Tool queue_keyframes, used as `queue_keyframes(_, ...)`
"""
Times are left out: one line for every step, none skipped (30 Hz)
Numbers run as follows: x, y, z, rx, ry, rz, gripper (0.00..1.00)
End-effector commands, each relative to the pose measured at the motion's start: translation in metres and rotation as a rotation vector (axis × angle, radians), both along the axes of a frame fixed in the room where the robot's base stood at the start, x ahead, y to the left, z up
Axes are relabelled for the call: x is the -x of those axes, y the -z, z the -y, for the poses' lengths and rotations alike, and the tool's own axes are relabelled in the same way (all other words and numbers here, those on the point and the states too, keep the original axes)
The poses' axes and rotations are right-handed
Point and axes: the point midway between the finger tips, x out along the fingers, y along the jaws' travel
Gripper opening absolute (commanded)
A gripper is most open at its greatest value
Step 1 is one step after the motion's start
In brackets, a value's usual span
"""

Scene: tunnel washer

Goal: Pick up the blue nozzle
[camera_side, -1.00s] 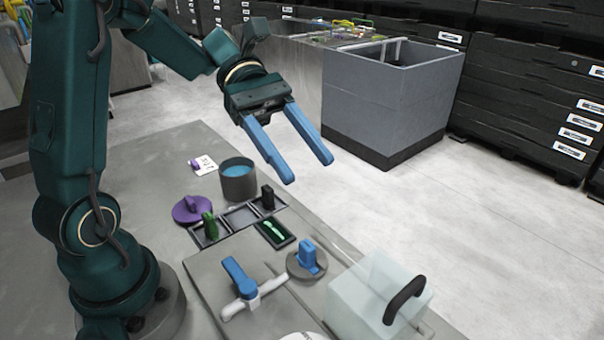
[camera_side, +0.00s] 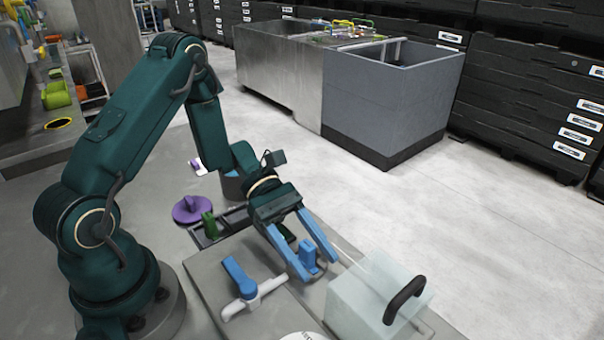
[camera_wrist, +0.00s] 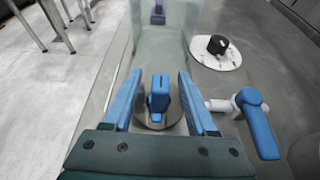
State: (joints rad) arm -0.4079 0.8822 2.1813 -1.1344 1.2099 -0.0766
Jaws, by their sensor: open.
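The blue nozzle (camera_side: 308,254) stands upright on a round grey disc (camera_side: 297,272) on the worktop. In the wrist view the nozzle (camera_wrist: 159,95) shows between my two blue fingers, with gaps on both sides. My gripper (camera_side: 317,268) is open and empty, its fingers reaching down on either side of the nozzle. It also shows in the wrist view (camera_wrist: 160,73). The fingers partly hide the disc in the side view.
A blue-handled white fitting (camera_side: 240,282) lies close beside the disc. A clear box (camera_side: 365,305) with a black handle (camera_side: 405,299) stands on the other side. A purple disc (camera_side: 192,209) and a green piece (camera_side: 210,226) are farther back.

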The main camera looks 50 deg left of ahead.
Motion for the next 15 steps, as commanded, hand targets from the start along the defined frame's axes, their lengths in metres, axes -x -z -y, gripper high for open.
queue_keyframes(0.001, 0.002, 0.007, 0.002, 0.005, -0.003, 0.57)
queue_keyframes(0.001, 0.003, 0.010, 0.002, 0.005, -0.002, 0.57)
queue_keyframes(0.001, 0.005, 0.013, 0.002, 0.005, -0.002, 0.57)
queue_keyframes(0.001, 0.006, 0.016, 0.002, 0.004, -0.002, 0.57)
queue_keyframes(0.001, 0.007, 0.018, 0.001, 0.005, -0.002, 0.57)
queue_keyframes(0.001, 0.008, 0.020, 0.001, 0.003, -0.001, 0.57)
queue_keyframes(0.001, 0.009, 0.022, 0.001, 0.003, -0.001, 0.57)
queue_keyframes(0.001, 0.009, 0.023, 0.000, 0.003, -0.001, 0.57)
queue_keyframes(0.001, 0.010, 0.024, 0.000, 0.001, -0.002, 0.57)
queue_keyframes(0.001, 0.010, 0.024, 0.000, 0.001, -0.002, 0.57)
queue_keyframes(0.000, 0.010, 0.025, 0.000, 0.001, -0.001, 0.57)
queue_keyframes(0.000, 0.010, 0.025, 0.000, 0.001, -0.001, 0.57)
queue_keyframes(0.000, 0.010, 0.025, 0.000, 0.001, -0.001, 0.57)
queue_keyframes(0.000, 0.010, 0.025, 0.000, 0.000, -0.001, 0.57)
queue_keyframes(0.000, 0.010, 0.025, 0.000, 0.000, -0.001, 0.57)
